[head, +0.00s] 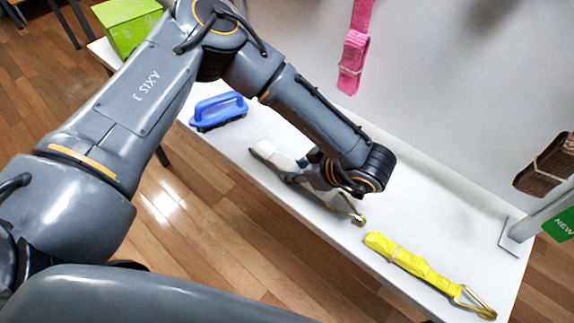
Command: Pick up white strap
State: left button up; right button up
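The white strap (270,156) lies on the white table (450,205), its pale folded end toward the left and a metal hook at its right end. My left arm reaches in from the left over the table. My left gripper (312,172) is down at the middle of the strap and hides part of it. The fingers are small and partly covered by my wrist, so I cannot tell whether they are open or closed around the strap. My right gripper is not in view.
A yellow strap (410,262) with a metal hook lies to the right. A blue-handled brush (218,109) and a green box (127,24) are to the left. A pink strap (354,55) hangs at the wall. A brown bundle (549,163) and a post with a green sign (561,225) are at the right.

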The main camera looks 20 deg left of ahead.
pick_arm(q)
grip_shut()
jog(key=shift+r, duration=0.25)
notch_tip(320, 180, up, 4)
jog(key=shift+s+f+p, duration=0.1)
jog(key=shift+f+p, duration=0.1)
jog(key=shift+p, duration=0.85)
jog(key=s+d+r+p, duration=0.4)
jog(key=s+r, duration=0.5)
jog(key=s, duration=0.4)
jog(key=shift+d, duration=0.15)
